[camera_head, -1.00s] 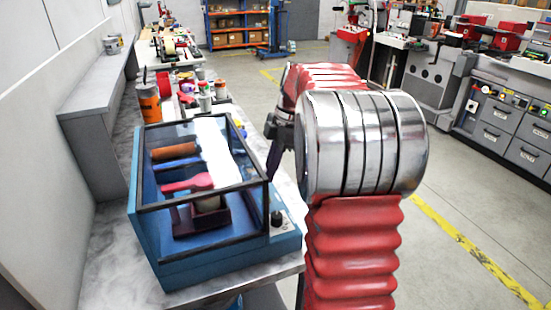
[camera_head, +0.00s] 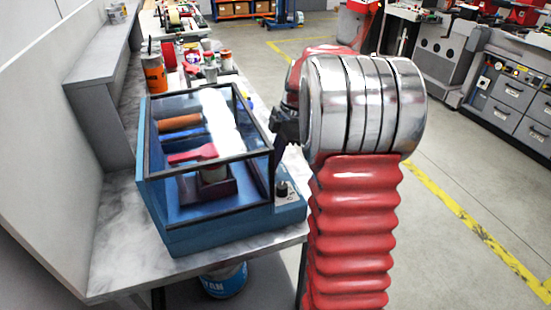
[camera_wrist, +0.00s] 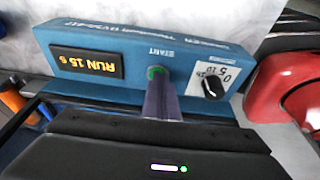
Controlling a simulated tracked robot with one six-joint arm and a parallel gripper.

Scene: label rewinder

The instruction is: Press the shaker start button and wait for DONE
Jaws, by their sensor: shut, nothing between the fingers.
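The blue shaker (camera_head: 225,235) with its clear, dark-framed lid stands at the table's front edge in the head view. Its control panel (camera_wrist: 130,45) fills the upper wrist view, upside down. The amber display (camera_wrist: 87,62) reads RUN 15 and a small character. The green start button (camera_wrist: 155,72) sits beside the START label. My gripper (camera_wrist: 158,82) is shut and empty, its purple fingertips at the button and partly covering it; contact cannot be told for certain. A black knob (camera_wrist: 213,86) is right of it. My arm hides most of the gripper in the head view.
The marble table (camera_head: 120,240) carries an orange container (camera_head: 154,72) and several bottles behind the shaker. A blue bucket (camera_head: 225,280) is under the table. A red rounded object (camera_wrist: 285,85) is at the wrist view's right. Open floor lies to the right.

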